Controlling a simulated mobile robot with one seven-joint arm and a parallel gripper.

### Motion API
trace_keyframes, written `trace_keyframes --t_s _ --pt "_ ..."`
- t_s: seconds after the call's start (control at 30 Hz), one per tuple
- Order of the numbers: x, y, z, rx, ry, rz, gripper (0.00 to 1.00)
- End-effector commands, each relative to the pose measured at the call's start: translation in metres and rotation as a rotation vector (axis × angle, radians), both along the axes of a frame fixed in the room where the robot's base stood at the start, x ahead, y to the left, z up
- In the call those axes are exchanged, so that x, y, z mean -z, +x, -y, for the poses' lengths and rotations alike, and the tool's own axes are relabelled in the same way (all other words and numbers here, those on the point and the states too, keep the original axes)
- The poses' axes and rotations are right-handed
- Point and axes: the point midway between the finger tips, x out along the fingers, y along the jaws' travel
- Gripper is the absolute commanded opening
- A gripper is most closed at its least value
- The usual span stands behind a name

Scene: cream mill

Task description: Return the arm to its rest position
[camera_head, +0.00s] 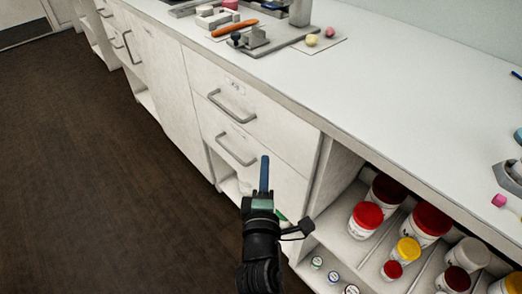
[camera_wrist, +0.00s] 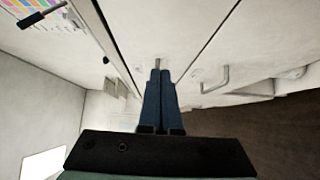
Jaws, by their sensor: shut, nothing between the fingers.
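My gripper (camera_head: 264,160) is in front of the white drawer cabinet (camera_head: 276,125) in the head view, its blue fingers pointing away from me. It is shut and empty. In the wrist view the two blue fingers (camera_wrist: 160,75) lie side by side, touching or nearly so, with white cabinet fronts beyond them. My black wrist shows below the fingers in the head view.
The white counter (camera_head: 390,110) runs along the right, with tools and small balls at its far end. An open shelf (camera_head: 345,165) holds several jars with red (camera_head: 367,215) and yellow lids. Drawer handles (camera_head: 232,107) stick out. The dark floor (camera_head: 90,170) at left is clear.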

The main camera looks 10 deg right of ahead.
Motion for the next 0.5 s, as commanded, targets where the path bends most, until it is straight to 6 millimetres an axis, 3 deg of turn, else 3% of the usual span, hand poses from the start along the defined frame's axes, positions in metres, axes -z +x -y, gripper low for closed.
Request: trace_keyframes --t_s 0.2,0.5 --pt "0.001 -0.035 -0.007 -0.003 0.001 0.0 0.0" --pt "0.0 -0.049 -0.01 -0.004 0.001 0.001 0.0"
